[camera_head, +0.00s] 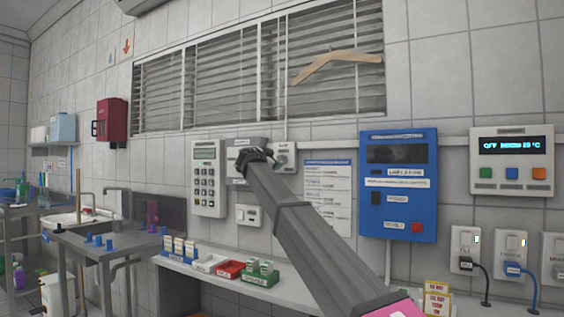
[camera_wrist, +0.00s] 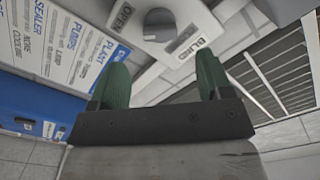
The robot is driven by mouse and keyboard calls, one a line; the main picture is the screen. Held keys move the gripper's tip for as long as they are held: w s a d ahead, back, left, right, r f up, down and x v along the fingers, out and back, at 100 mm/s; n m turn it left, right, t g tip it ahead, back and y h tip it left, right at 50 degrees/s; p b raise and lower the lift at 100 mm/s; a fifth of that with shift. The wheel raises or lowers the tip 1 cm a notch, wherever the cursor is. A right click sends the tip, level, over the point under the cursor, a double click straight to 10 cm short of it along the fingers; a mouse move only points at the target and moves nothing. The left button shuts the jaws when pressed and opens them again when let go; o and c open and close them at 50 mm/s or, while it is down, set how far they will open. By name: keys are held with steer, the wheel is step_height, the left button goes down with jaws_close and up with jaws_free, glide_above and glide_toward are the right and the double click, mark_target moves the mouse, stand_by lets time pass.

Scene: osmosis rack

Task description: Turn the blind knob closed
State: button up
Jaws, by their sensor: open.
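In the head view my gripper (camera_head: 257,157) is up near the wall, beside the knob's plate (camera_head: 285,157); the arm hides part of that area. The window blind (camera_head: 235,75) above has horizontal slats with dark gaps between them.
A keypad panel (camera_head: 208,178) is left of my gripper. A printed sheet (camera_head: 328,195) and a blue wall unit (camera_head: 398,187) are to the right. A wooden boomerang shape (camera_head: 337,61) hangs before the blind.

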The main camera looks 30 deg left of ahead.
mark_target(280, 160)
steer(key=w, duration=0.7)
steer(key=shift+w, duration=0.25)
steer(key=c, duration=0.9)
